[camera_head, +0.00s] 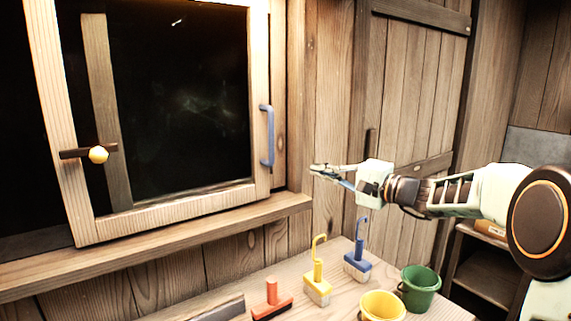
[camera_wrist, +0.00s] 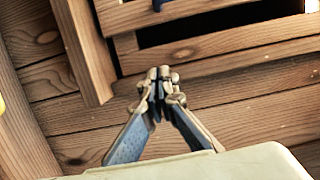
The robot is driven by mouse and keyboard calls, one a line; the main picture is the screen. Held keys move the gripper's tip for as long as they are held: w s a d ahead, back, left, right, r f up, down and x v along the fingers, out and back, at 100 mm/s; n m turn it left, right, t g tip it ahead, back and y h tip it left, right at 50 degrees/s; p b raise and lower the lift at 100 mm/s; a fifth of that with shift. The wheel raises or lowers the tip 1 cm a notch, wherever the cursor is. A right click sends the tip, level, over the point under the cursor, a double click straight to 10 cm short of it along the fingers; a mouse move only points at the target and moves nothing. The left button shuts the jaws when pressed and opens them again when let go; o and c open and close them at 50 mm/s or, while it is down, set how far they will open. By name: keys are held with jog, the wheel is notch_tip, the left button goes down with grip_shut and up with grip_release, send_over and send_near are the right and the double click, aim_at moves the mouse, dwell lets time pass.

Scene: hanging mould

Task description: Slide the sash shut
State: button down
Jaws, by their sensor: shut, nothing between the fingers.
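The sash (camera_head: 160,208) is a light wooden frame around a dark pane. A dark opening lies to the left of its left stile. A bit of blue (camera_wrist: 158,4) shows at the top edge there.
A wooden sill (camera_head: 160,240) runs under the sash. Below, a bench (camera_head: 350,292) carries a red tool (camera_head: 272,300), a yellow hooked brush (camera_head: 317,285), a blue hooked brush (camera_head: 358,262), a yellow bucket (camera_head: 382,306) and a green bucket (camera_head: 419,288). A plank door (camera_head: 415,90) stands behind my arm.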

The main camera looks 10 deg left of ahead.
aim_at(132, 192)
jog(key=w+a+p, duration=0.1)
jog(key=a+p, duration=0.2)
jog(key=a, duration=0.8)
jog(key=shift+w+a, duration=0.2)
jog(key=shift+w, duration=0.1)
jog(key=shift+s+a+f+b, duration=0.2)
jog(key=shift+s+a+b, duration=0.15)
jog(key=shift+b, duration=0.35)
jog(key=s+a+b, duration=0.3)
jog(key=s+b, duration=0.1)
jog(key=s+a+b, duration=0.4)
jog(key=b, duration=0.1)
jog(key=s+a+b, duration=0.3)
jog(key=s+b, duration=0.1)
jog(key=b, duration=0.1)
jog(key=shift+a+f, duration=0.2)
jog(key=shift+f, duration=0.05)
jog(key=s+a+b, duration=0.2)
jog(key=s+a, duration=0.1)
jog(key=s, duration=0.1)
jog(key=s+a+b, duration=0.3)
jog(key=s+a, duration=0.1)
jog(key=s+a+b, duration=0.3)
jog(key=s+a, duration=0.1)
jog(key=shift+s+a+r, duration=0.15)
jog(key=shift+s+r, duration=0.1)
jog(key=shift+r, duration=0.15)
jog(key=shift+s+a+r, duration=0.1)
jog(key=shift+s+a, duration=0.35)
jog(key=shift+s, duration=0.1)
